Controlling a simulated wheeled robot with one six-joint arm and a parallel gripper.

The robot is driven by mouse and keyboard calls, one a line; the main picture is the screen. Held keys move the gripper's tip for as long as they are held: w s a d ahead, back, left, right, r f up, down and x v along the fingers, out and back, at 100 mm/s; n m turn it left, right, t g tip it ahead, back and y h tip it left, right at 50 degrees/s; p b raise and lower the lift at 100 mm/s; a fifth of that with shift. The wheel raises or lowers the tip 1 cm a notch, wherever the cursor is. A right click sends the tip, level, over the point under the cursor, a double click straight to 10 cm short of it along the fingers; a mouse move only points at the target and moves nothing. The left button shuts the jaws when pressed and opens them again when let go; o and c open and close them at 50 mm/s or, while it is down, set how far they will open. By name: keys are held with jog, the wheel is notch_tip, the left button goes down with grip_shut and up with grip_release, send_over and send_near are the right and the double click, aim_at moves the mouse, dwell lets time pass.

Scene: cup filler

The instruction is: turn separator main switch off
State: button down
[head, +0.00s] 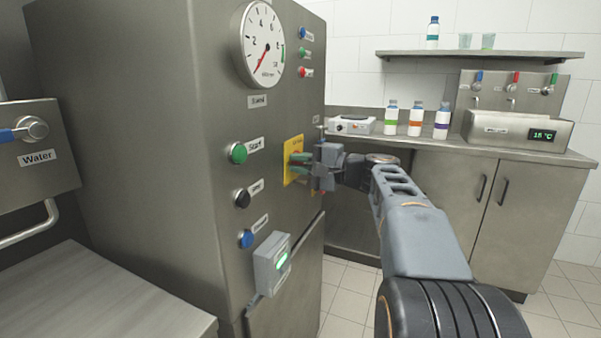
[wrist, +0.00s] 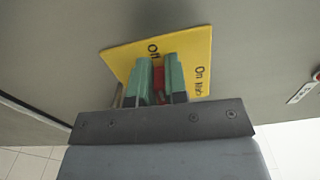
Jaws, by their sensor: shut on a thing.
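The separator main switch has a yellow plate (head: 292,151) on the steel cabinet's right-hand face in the head view. The plate also fills the middle of the wrist view (wrist: 193,48), with "Off" at upper left and "On" at right. A red switch handle (wrist: 158,80) shows between the green fingertips. My gripper (head: 300,160) is at the plate, shut on the red handle. It also shows in the wrist view (wrist: 159,82). The fingers hide most of the handle, so its exact angle is hard to tell.
The cabinet (head: 150,120) carries a round gauge (head: 263,44), a green button (head: 238,153), a black button (head: 242,198), a blue button (head: 246,238) and a grey box (head: 272,264). A counter (head: 480,150) with bottles stands behind my arm. Tiled floor is clear at lower right.

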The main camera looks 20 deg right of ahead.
jog(key=shift+f+n+b, duration=0.1)
jog(key=shift+n+b, duration=0.35)
jog(key=shift+n, duration=0.15)
jog(key=c, duration=1.1)
grip_release()
jog(key=shift+c, duration=0.2)
jog(key=shift+d, duration=0.1)
jog(key=p+v, duration=0.2)
jog(key=v, duration=1.1)
jog(key=shift+s+d+p, duration=0.2)
jog(key=shift+s+p, duration=0.15)
